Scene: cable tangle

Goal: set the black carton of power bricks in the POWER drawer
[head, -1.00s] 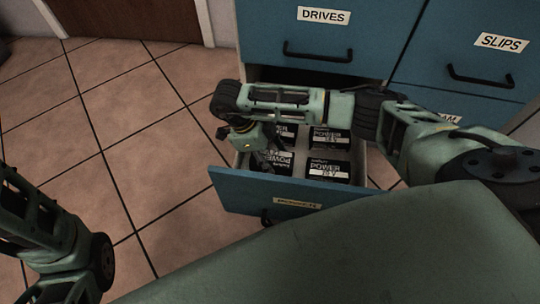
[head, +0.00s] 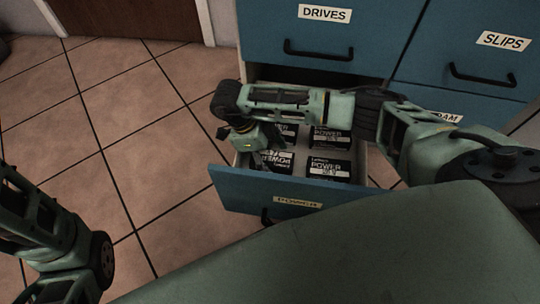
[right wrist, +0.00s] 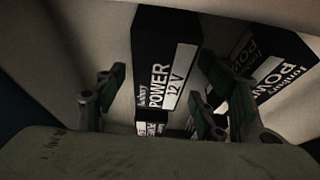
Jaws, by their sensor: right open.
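The open POWER drawer (head: 240,192) holds several black cartons marked POWER 12 V. My right gripper (head: 264,152) points down into the left part of the drawer. It is open and close over the front left carton (head: 275,167), partly hiding it in the head view. In the right wrist view, the spread fingers (right wrist: 165,100) stand on either side of a black carton (right wrist: 165,60). A second carton (right wrist: 268,68) lies to the right there. Whether the fingers touch either carton cannot be told. Of my left arm, only links show at lower left; its gripper is out of view.
Two more cartons, front right (head: 328,168) and back right (head: 330,136), sit in the drawer. Tiled floor (head: 110,120) is clear at left.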

